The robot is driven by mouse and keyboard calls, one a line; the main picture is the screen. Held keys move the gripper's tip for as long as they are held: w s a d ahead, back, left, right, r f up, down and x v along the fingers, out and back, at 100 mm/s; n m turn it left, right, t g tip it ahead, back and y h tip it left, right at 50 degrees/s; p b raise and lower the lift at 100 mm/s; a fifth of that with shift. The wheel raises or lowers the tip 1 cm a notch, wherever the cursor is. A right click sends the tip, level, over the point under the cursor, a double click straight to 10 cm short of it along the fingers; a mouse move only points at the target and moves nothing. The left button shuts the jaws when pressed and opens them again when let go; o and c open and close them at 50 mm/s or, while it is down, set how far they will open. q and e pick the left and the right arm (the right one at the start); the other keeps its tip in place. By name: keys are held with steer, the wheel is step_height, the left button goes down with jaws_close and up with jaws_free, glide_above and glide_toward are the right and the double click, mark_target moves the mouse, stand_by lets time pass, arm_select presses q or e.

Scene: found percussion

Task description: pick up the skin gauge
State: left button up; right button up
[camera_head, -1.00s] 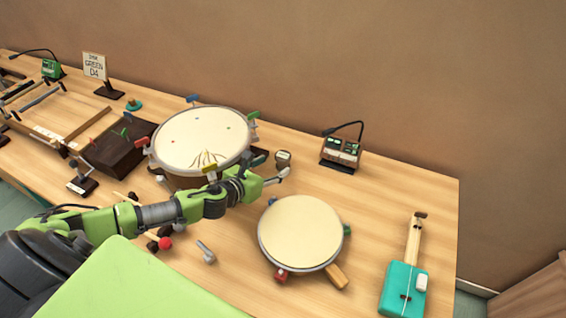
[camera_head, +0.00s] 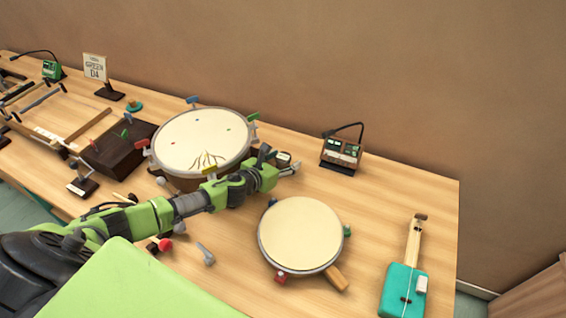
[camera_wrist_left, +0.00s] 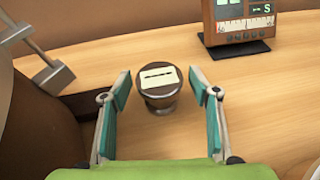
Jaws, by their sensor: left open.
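The skin gauge looks to be the small dark round canister with a pale label on top (camera_wrist_left: 158,77), standing upright on the table. In the head view it (camera_head: 284,157) shows just right of the large drum, partly hidden by my left gripper (camera_head: 281,164). In the left wrist view my left gripper (camera_wrist_left: 161,92) is open, one finger on each side of the canister's near side. The canister sits at about the level of the fingertips, with a gap on both sides. My right gripper is not in view.
The large drum (camera_head: 200,135) with colored clamps stands close on the left. A meter box (camera_head: 341,153) with a bent lamp stands behind to the right; it also shows in the wrist view (camera_wrist_left: 238,18). A smaller drum (camera_head: 300,233) lies in front. Table is clear right of the canister.

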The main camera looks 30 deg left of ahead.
arm_select(q)
steer(key=c, duration=1.5)
steer(key=shift+r, duration=0.15)
